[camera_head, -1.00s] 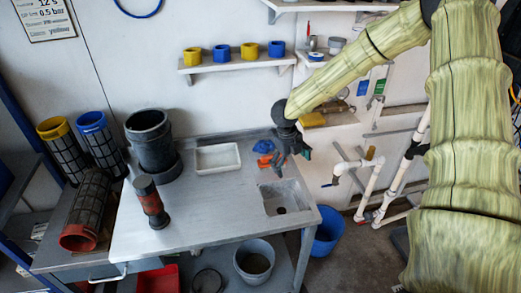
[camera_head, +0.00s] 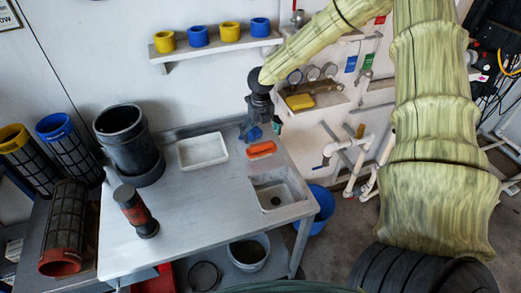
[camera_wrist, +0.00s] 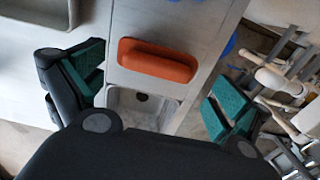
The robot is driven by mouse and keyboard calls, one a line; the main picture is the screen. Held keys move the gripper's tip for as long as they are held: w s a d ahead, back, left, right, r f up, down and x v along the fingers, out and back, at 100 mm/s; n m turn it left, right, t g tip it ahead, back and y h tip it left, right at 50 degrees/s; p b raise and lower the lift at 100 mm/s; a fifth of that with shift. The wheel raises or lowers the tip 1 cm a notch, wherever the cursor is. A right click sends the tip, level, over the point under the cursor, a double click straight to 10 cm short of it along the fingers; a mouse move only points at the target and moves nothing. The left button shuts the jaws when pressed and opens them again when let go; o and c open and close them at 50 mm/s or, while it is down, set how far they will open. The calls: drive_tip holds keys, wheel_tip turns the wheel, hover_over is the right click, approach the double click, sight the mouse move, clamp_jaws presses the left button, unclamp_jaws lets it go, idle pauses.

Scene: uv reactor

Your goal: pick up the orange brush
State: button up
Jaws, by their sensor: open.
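The orange brush (camera_head: 261,149) lies on the grey metal table at the back right, just behind the small sink. In the wrist view the orange brush (camera_wrist: 157,61) lies crosswise, between the two green-padded fingers and beyond their tips. My gripper (camera_head: 250,128) is above and slightly behind the brush in the head view. It is open and empty, and its fingers (camera_wrist: 155,88) stand wide apart. I see no contact with the brush. A blue object lies by the gripper and is partly hidden by it.
The sink (camera_head: 278,192) lies in front of the brush. A white tray (camera_head: 203,151) sits to the left. A black cylinder (camera_head: 128,140) and a red-and-black cylinder (camera_head: 136,212) stand farther left. White pipes (camera_head: 345,165) are to the right, and a shelf (camera_head: 215,50) is above.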

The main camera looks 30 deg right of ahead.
sight(262, 143)
drive_tip(key=shift+s+d, duration=0.15)
drive_tip(key=shift+s, duration=0.3)
drive_tip(key=shift+s+f+p, duration=0.15)
drive_tip(key=shift+f+p, duration=0.2)
drive_tip(key=shift+p, duration=0.15)
drive_tip(key=f, duration=0.2)
drive_tip(key=f+p, duration=0.1)
drive_tip(key=shift+w+a, duration=0.25)
drive_tip(key=shift+w, duration=0.05)
drive_tip(key=shift+s+d+f, duration=0.1)
drive_tip(key=shift+s+f, duration=0.05)
drive_tip(key=shift+f, duration=0.35)
drive_tip(key=c, duration=1)
drive_tip(key=shift+o, duration=0.2)
